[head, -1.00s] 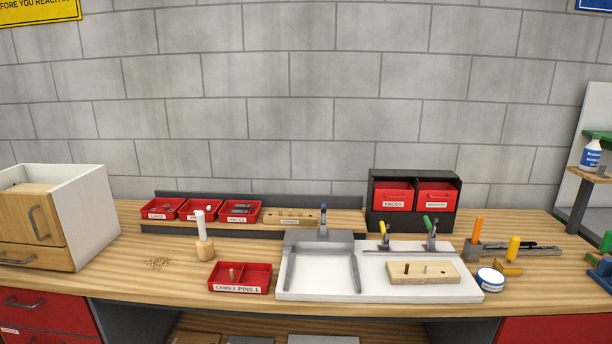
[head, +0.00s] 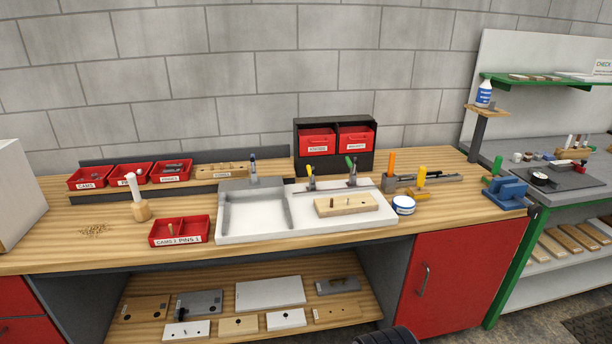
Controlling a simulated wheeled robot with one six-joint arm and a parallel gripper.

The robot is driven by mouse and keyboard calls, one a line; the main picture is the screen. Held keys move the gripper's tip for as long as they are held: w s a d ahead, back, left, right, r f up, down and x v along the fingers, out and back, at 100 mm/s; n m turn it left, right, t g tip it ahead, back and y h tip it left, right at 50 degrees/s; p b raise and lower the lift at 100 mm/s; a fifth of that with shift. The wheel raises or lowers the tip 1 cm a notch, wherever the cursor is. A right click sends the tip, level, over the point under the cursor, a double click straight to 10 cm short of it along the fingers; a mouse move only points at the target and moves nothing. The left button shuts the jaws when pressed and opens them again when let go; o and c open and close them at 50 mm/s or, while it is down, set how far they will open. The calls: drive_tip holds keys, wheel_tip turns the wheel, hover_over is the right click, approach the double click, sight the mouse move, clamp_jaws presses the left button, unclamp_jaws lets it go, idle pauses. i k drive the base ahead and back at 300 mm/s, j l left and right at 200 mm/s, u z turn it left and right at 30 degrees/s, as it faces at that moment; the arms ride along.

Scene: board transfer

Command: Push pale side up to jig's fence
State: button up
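The white jig (head: 225,236) lies on the bench, with a raised-rail bay at its left and a flat bed at its right. A pale wooden board (head: 330,208) with dark holes or pegs lies flat on the right bed. A strip with a yellow-handled clamp (head: 311,179) and a green-handled clamp (head: 351,172) runs behind the board. A gap seems to show between board and strip. I cannot tell for certain that this board is the pale side; other pale panels (head: 270,292) lie on the lower shelf. My gripper is not in view.
A red two-compartment tray (head: 179,241) stands left of the jig, and a white-and-blue tin (head: 403,205) at its right. A black rack (head: 335,148) with red bins stands behind. A blue vise (head: 506,193) sits at the bench's right end. The front bench strip is mostly clear.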

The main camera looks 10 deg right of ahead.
sight(358, 203)
drive_tip(key=i+l+u, duration=0.4)
drive_tip(key=i+l, duration=0.95)
drive_tip(key=l, duration=0.1)
